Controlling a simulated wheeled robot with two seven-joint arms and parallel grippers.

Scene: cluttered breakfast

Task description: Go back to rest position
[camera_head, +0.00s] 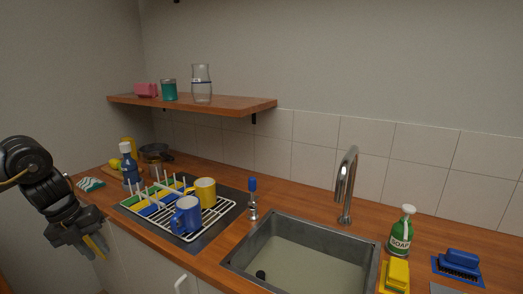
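My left gripper (96,250) hangs at the far left, in front of the counter's left end, pointing down. Its fingers look close together and dark, with yellowish edges, and I cannot tell whether they are open or shut. I see nothing clearly held in it. It is apart from the dish rack and the mugs. My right gripper is not in view.
The wooden counter (308,205) holds a dish rack (215,212) with a blue mug (187,216) and a yellow mug (205,191). A blue bottle (129,167) stands behind my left arm. Right are the sink (300,257), faucet (345,185) and soap bottle (401,235).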

